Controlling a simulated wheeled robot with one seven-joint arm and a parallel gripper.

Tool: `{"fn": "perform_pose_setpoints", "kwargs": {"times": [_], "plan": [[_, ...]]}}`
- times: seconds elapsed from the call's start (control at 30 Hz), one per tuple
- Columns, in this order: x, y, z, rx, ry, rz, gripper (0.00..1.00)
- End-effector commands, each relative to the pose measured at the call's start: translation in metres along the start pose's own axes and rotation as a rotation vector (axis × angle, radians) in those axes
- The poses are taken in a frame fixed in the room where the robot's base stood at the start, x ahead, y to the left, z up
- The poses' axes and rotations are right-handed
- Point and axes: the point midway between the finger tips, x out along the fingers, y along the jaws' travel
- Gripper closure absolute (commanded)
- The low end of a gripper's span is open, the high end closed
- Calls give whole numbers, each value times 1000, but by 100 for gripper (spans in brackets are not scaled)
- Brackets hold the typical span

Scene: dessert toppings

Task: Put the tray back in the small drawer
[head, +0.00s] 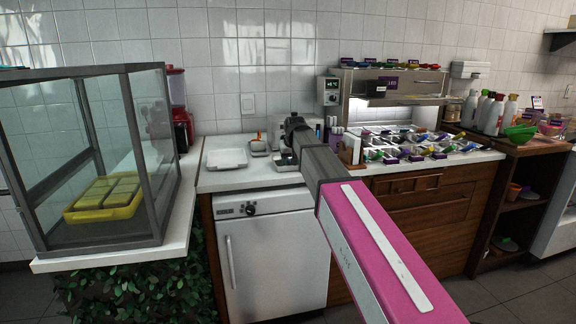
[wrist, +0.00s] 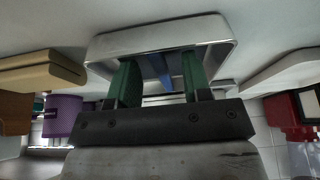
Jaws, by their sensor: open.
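A shiny metal tray (wrist: 160,38) lies directly ahead of my gripper (wrist: 161,68) in the wrist view. The gripper's two green fingers are spread apart and reach over or into the tray; I cannot tell whether they touch it. A blue piece shows between them. In the head view a small metal tray (head: 284,165) shows at the arm's end on the counter, with the fingertips hidden by my arm. Wooden drawer fronts (head: 407,183) sit under the counter to the right and look closed. I cannot tell which one is the small drawer.
A white tray (head: 227,158) and a small metal container (head: 258,147) stand left of the arm's end. A glass case (head: 90,160) with a yellow tray (head: 105,198) stands at far left. The right counter is crowded with toppings (head: 420,148).

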Motion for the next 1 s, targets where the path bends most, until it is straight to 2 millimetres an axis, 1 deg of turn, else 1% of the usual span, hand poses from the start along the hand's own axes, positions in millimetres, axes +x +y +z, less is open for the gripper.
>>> {"fn": "perform_pose_setpoints", "kwargs": {"times": [0.03, 0.1, 0.3, 0.37, 0.4, 0.43, 0.47, 0.83, 1.0], "plan": [[6, 0, -1, 0, -1, 0, 55], [9, 0, 0, 0, 0, 0, 55], [9, 0, 0, 0, 0, 0, 55], [9, 0, 0, 0, 0, 0, 75], [9, 0, 0, 0, 0, 0, 88], [9, 0, 0, 0, 0, 0, 98], [9, 0, 0, 0, 0, 0, 100], [8, 0, -1, 0, 1, 0, 100], [-2, 0, -5, 0, 2, 0, 100]]}}
